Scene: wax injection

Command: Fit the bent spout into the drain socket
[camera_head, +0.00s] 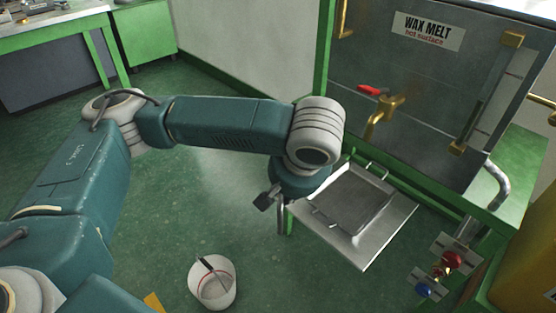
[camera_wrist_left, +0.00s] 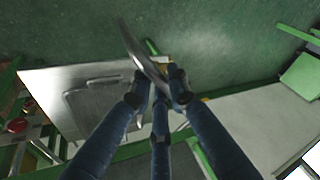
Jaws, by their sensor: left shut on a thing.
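My left gripper (camera_wrist_left: 160,88) is shut on the bent spout (camera_wrist_left: 138,48), a curved shiny metal tube that shows above the fingertips in the left wrist view. In the head view my left gripper (camera_head: 272,198) is mostly hidden under my wrist, left of the metal drip table. The tank (camera_head: 430,80) labelled WAX MELT stands at the upper right. A brass tap (camera_head: 381,116) with a red handle sticks out of its front. The tap lies to the right of my wrist and apart from it. Its socket opening cannot be made out. My right gripper is not in view.
A square metal tray (camera_head: 350,197) lies on the metal drip table (camera_head: 378,245) below the tap. A white bucket (camera_head: 214,290) with a tool in it stands on the floor. Red (camera_head: 451,259) and blue (camera_head: 424,290) valve knobs are at the lower right. Green floor is open at left.

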